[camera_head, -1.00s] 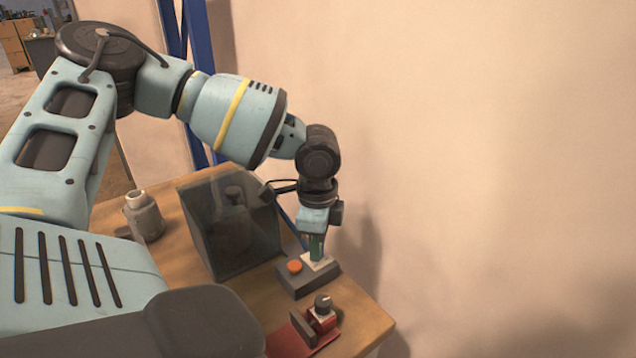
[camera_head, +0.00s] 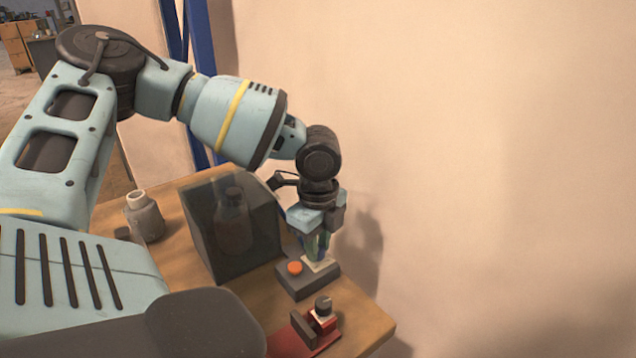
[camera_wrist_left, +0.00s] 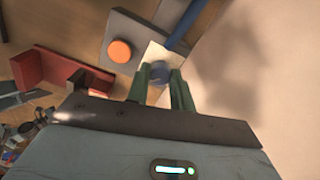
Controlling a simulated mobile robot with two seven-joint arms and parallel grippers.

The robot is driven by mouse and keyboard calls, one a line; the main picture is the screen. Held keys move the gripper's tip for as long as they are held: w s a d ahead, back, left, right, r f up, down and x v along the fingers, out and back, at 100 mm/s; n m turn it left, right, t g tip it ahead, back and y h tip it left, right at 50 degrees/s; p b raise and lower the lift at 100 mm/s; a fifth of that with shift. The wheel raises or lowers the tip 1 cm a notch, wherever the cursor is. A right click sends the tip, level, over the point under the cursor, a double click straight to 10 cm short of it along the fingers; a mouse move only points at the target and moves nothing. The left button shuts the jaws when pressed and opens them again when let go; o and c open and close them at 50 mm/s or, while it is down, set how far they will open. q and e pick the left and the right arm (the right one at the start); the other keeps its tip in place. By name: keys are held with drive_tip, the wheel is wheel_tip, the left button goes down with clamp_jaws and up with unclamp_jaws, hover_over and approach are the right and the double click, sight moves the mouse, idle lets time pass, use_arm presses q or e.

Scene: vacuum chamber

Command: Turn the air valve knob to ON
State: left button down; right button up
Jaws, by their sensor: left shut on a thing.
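The fingers hide much of the knob, and I cannot read any ON marking. An orange round button (camera_head: 295,268) is on the same box, left of the knob. My right gripper is not in view.
A dark transparent chamber (camera_head: 215,262) with a bottle inside stands left of the grey box. A grey jar (camera_head: 146,220) stands at the left. A plain wall rises at the right.

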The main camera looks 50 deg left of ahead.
use_arm(q)
drive_tip(key=c, duration=1.2)
unclamp_jaws()
drive_tip(key=shift+r, duration=3.9)
